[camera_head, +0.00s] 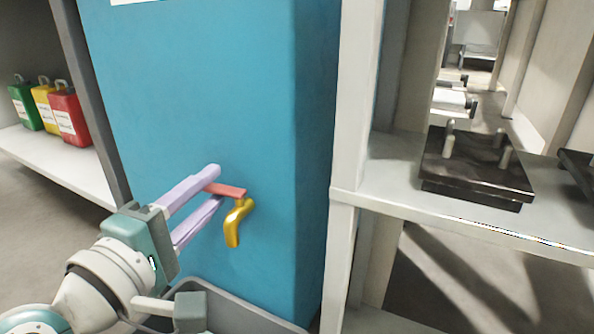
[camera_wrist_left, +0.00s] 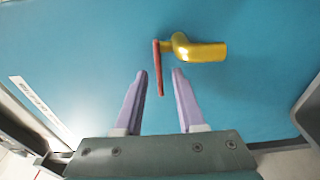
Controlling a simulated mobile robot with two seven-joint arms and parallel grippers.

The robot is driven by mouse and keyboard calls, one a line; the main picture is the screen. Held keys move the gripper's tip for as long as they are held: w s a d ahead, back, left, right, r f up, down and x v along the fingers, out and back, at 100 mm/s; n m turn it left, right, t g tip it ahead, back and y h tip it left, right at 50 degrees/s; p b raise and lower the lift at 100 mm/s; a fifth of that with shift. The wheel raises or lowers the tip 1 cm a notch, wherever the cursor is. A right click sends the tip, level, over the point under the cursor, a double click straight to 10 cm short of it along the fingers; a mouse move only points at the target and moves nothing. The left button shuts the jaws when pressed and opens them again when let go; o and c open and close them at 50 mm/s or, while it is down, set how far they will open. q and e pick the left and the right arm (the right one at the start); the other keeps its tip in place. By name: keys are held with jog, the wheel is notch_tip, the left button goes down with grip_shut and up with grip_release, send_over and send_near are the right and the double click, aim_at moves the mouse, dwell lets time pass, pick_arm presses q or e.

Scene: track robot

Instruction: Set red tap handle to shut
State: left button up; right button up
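The red tap handle (camera_head: 228,190) sits on top of a yellow tap (camera_head: 238,222) on the blue cabinet (camera_head: 215,90). The handle points left in the head view, crosswise to the tap's downward spout. My left gripper (camera_head: 214,187) is open, with its lilac fingers reaching to the handle's free end. In the left wrist view, the red handle (camera_wrist_left: 159,72) lies between the spread fingers, with a gap on each side. The yellow tap (camera_wrist_left: 200,49) is beyond the fingertips, to the right. My right gripper is not in view.
A grey bin (camera_head: 245,322) stands below the tap. A white post (camera_head: 352,110) and a shelf with a dark fixture (camera_head: 475,178) are to the right. Green, yellow and red containers (camera_head: 68,118) stand on a shelf at left. The cabinet face around the tap is clear.

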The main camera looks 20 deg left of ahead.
pick_arm(q)
jog(key=shift+c, duration=0.3)
grip_shut()
jog(key=h+b, duration=0.1)
jog(key=m+h+b, duration=0.1)
jog(key=shift+w+a+m+h, duration=0.1)
jog(key=shift+w+m+h, duration=0.15)
jog(key=shift+m+h, duration=0.05)
dwell(0.3)
